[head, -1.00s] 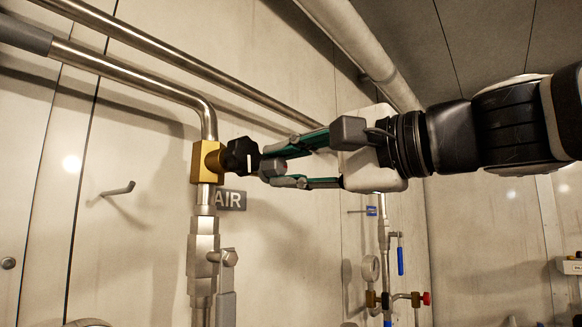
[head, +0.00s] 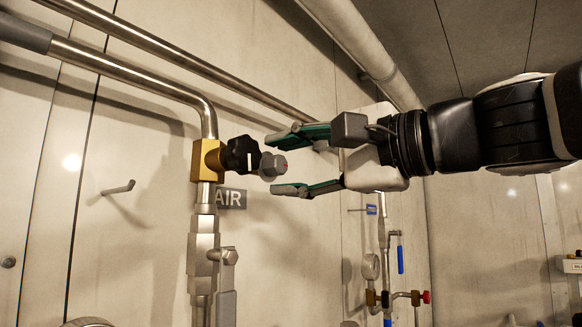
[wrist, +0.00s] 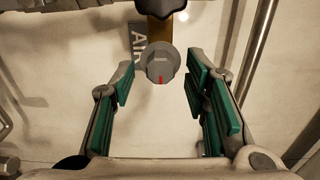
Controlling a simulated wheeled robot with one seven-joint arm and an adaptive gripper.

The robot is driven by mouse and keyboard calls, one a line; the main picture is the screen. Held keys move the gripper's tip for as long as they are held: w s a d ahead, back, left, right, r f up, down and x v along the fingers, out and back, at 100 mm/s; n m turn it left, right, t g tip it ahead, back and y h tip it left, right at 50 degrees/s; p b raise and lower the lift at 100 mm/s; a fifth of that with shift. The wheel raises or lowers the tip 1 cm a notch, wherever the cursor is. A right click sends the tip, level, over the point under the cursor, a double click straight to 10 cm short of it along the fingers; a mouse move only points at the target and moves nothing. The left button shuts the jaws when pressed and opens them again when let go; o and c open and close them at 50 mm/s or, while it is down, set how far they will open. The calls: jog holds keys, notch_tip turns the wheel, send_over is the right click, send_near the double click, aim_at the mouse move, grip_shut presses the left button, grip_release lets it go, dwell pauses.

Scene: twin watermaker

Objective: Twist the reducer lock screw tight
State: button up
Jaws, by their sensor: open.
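An AIR sign (head: 230,199) is on the wall below the handwheel. A steel pipe (head: 130,76) bends down into the brass block, and a grey fitting (head: 203,245) continues below. A wall hook (head: 118,188) is at left. A blue-handled valve (head: 400,260) stands lower right.

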jog(key=v, duration=1.2)
notch_tip(320, 180, down, 16)
jog(key=s+a+n+g+h, duration=0.2)
jog(key=n+g+h, duration=0.1)
jog(key=h, duration=0.1)
jog(key=s+d+f+n+g+h, duration=0.2)
jog(key=s+d+f+h, duration=0.15)
jog(key=f, duration=0.55)
jog(key=s+d+f+n+g+h, duration=0.1)
jog(key=s+d+f+g+h, duration=0.2)
jog(key=s+d+f, duration=0.35)
jog(key=s+d+f+n+g+h, duration=0.2)
jog(key=s+f+h, duration=0.15)
jog(key=f, duration=0.65)
notch_tip(320, 180, up, 18)
jog(key=t+p, duration=0.3)
jog(key=p, duration=1.3)
jog(key=shift+w+p, duration=0.25)
jog(key=shift+p, duration=0.1)
jog(key=shift+r, duration=0.1)
